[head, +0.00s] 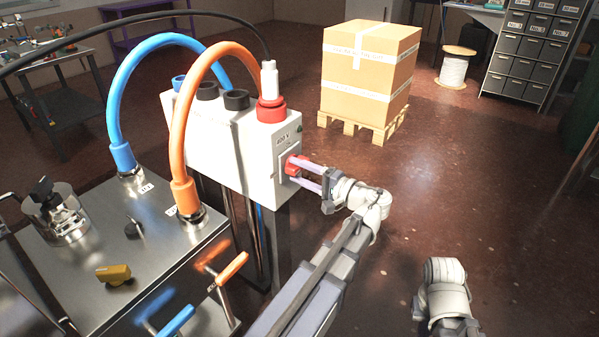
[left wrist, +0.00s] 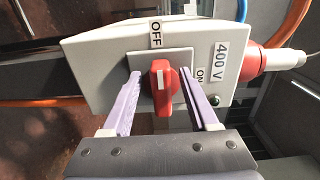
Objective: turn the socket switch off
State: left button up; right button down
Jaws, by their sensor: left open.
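The socket switch is a red knob (head: 291,167) on the side of a pale grey 400 V socket box (head: 235,140). In the left wrist view the knob (left wrist: 162,92) stands upright in the picture, its long grip in line with the OFF label (left wrist: 156,34) above it. The ON label (left wrist: 201,75) is to its right. My left gripper (head: 300,172) is open, its two pale purple fingers on either side of the knob. The wrist view shows gaps beside the knob between the fingertips (left wrist: 160,80). My right gripper's fingers are not visible.
A red plug (head: 271,108) is in the box top; blue (head: 122,100) and orange hoses (head: 190,120) arch beside it. A wrapped carton (head: 365,75) sits on a pallet behind. Floor at right is clear.

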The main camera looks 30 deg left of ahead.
pick_arm(q)
jog(key=d, duration=0.7)
jog(key=shift+s+d, duration=0.3)
jog(key=shift+d, duration=0.1)
jog(key=s+d+f+m+h, duration=0.1)
jog(key=s+d+f+h, duration=0.25)
jog(key=f, duration=0.35)
jog(key=s+d+f+m+h, duration=0.1)
jog(key=s+d+f+h, duration=0.15)
jog(key=f+h, duration=0.35)
jog(key=s+d+f+m+g+h, duration=0.1)
jog(key=s+d+f+h, duration=0.3)
jog(key=d, duration=0.4)
jog(key=s+d+f+h, duration=0.3)
jog(key=s+d+f, duration=0.15)
jog(key=d, duration=0.35)
notch_tip(320, 180, up, 34)
jog(key=p, duration=3.4)
jog(key=shift+w+a, duration=0.15)
jog(key=shift+w, duration=0.1)
